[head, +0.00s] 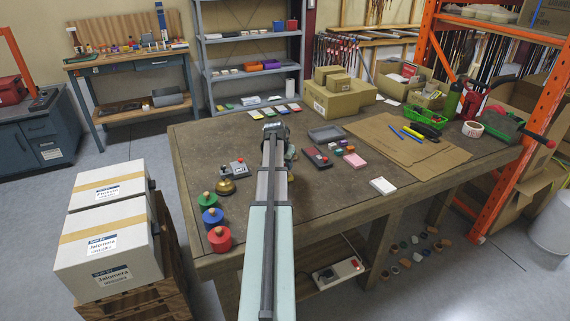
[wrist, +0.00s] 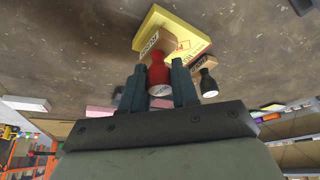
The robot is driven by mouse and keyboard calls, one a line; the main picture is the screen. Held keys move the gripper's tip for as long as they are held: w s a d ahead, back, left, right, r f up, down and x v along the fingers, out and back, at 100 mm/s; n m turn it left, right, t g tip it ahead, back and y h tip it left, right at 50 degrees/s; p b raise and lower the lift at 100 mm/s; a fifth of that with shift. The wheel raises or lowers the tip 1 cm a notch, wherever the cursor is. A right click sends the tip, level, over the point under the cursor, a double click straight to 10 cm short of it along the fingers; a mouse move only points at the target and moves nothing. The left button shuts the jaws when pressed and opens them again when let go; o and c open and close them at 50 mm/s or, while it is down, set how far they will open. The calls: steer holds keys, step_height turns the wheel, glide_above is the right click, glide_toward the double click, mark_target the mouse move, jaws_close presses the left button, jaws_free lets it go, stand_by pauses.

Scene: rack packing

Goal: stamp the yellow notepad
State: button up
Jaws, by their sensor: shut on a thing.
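My gripper (wrist: 160,78) is shut on the red-handled stamp (wrist: 158,72), whose wooden block (wrist: 150,42) points away from the fingers. In the wrist view the block overlaps the yellow notepad (wrist: 163,22); I cannot tell whether it touches. Red printing shows on the notepad beside the block. A black-handled stamp (wrist: 208,82) stands to the right, close to the notepad. The held stamp is mostly hidden there.
A grey tray (head: 326,133), a dark red-and-black device (head: 317,157), a pink pad (head: 355,160) and a white pad (head: 383,186) lie to the right. A brass bell (head: 225,187) and coloured pots (head: 212,217) are left. Cardboard boxes (head: 338,98) stand behind.

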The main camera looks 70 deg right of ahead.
steer(key=shift+f, duration=0.4)
stand_by(0.4)
steer(key=shift+r, duration=0.1)
stand_by(0.5)
steer(key=shift+r, duration=3.4)
